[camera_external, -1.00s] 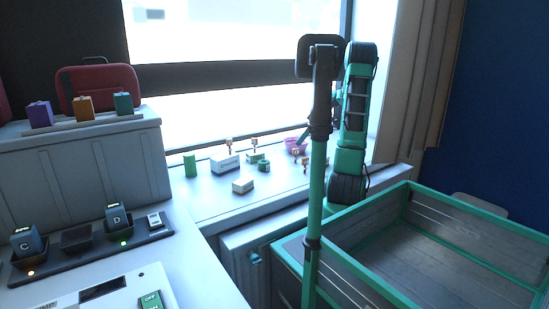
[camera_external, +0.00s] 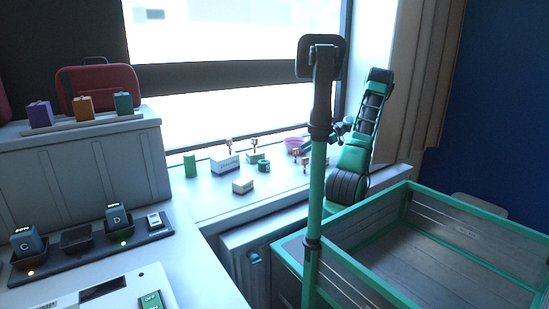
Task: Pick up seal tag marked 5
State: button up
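Several small orange-topped tags stand on the white window sill (camera_external: 205,203). One tag (camera_external: 228,142) is by a white box, one (camera_external: 254,143) is by a green item, and a pair (camera_external: 296,154) is near the pole. Their markings are too small to read, so I cannot tell which is marked 5. My gripper (camera_external: 341,128) shows small and dark just right of my pole, above the sill near the window. The pole hides part of it, and I cannot tell whether it is open or holds anything.
A green can (camera_external: 190,165), white boxes (camera_external: 243,186) and a pink bowl (camera_external: 294,144) share the sill. A green-edged crate (camera_external: 365,279) stands at right. A charger rack (camera_external: 75,252) lies at left. The front of the sill is mostly clear.

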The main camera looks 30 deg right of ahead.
aim_at(296, 157)
notch_tip(296, 157, down, 2)
jog(key=shift+a+f, duration=0.1)
jog(key=shift+a, duration=0.05)
jog(key=x, duration=0.7)
jog(key=shift+w+a, duration=0.1)
grip_shut()
